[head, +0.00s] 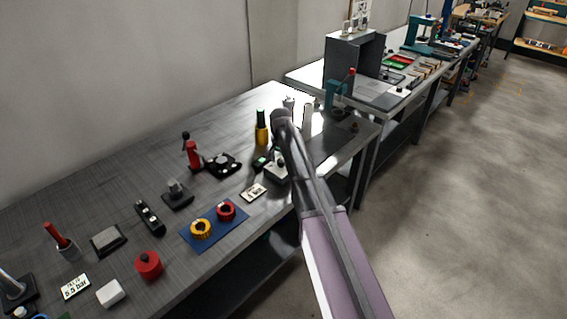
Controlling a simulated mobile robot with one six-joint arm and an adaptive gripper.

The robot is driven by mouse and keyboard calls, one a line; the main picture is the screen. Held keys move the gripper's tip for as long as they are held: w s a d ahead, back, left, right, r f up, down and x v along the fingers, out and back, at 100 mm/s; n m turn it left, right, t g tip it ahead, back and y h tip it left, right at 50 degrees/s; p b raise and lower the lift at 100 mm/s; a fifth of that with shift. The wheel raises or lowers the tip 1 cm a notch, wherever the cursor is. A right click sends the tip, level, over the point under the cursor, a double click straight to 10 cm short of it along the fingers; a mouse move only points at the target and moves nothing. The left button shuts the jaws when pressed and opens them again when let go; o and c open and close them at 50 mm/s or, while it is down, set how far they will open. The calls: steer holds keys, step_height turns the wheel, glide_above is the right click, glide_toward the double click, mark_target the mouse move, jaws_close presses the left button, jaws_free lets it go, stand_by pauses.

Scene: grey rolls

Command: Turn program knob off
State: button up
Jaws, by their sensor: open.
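No control in the head view can be read for certain as the program knob. A small pale box with a dark part on top (277,172) sits near the front edge of the near bench, partly hidden by my arm. A black unit with round knobs (222,164) lies to its left. My gripper (283,118) is the dark end of my arm, above the right part of the bench. It is open, but its fingertips cannot be made out. I see nothing held in it. Whether it touches anything cannot be told.
A small dark block with a green patch (262,161) lies beside the pale box. A yellow bottle-like item (261,129) and a red upright tool (193,155) stand behind. A blue mat (215,236) holds red and yellow rings. Bare bench top lies at the back left.

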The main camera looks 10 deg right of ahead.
steer(key=shift+c, duration=0.3)
jaws_close()
steer(key=shift+d, duration=0.2)
steer(key=shift+a, duration=0.2)
